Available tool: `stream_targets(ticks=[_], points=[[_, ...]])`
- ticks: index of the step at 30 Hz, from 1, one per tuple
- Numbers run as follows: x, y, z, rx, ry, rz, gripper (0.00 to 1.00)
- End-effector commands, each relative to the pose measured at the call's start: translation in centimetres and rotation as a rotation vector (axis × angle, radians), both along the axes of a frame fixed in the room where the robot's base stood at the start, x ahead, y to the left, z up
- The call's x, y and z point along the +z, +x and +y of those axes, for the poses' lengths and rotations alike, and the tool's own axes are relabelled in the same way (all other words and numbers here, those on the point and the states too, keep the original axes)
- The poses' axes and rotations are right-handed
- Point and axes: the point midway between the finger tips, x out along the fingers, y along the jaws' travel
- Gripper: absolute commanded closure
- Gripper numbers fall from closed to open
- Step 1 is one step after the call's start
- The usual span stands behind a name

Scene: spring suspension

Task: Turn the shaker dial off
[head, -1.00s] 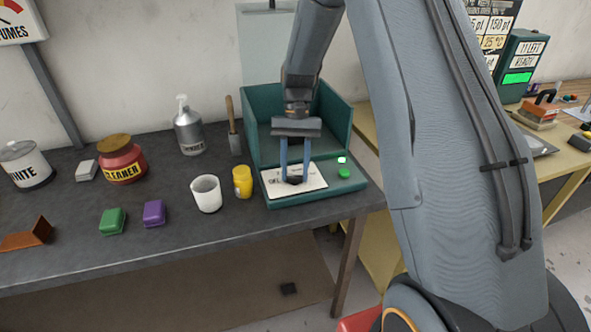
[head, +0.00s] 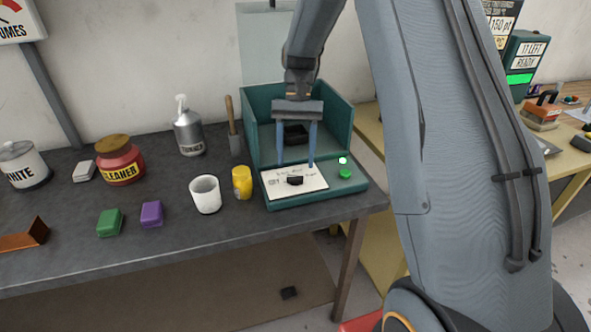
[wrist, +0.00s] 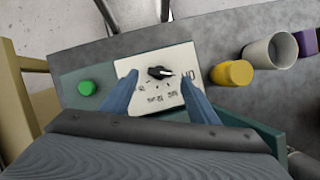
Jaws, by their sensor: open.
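The shaker is a teal, box-shaped machine (head: 342,115) on the dark bench, with a white label panel on its low front. A black dial (head: 295,180) sits on that panel; it also shows in the wrist view (wrist: 158,72), its pointer towards the right side of the panel. The panel's small lettering is too blurred to read fully. My gripper (head: 296,165) is open and empty, its two blue fingers apart above and behind the dial. In the wrist view the fingers (wrist: 160,85) stand either side of the dial, clear of it.
A green button (head: 345,173) and a small lit lamp (head: 343,160) are right of the panel. A yellow jar (head: 242,182) and a white cup (head: 205,194) stand close on the left. Purple (head: 152,214) and green (head: 110,222) blocks lie farther left.

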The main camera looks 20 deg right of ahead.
Motion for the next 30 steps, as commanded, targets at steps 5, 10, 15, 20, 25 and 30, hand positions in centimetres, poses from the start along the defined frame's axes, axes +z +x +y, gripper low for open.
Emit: stream_targets(ticks=[5, 10, 15, 20, 25, 30], points=[[2.2, 1.0, -0.4, 0.000, 0.000, -0.002, 0.45], [3.2, 1.2, -0.5, 0.000, 0.000, 0.000, 0.45], [3.3, 1.2, -0.5, 0.000, 0.000, 0.000, 0.45], [3.3, 1.2, -0.5, 0.001, 0.000, 0.000, 0.45], [3.3, 0.8, -0.4, 0.009, -0.002, -0.012, 0.45], [3.0, -2.5, 0.0, 0.066, -0.021, -0.102, 0.45]])
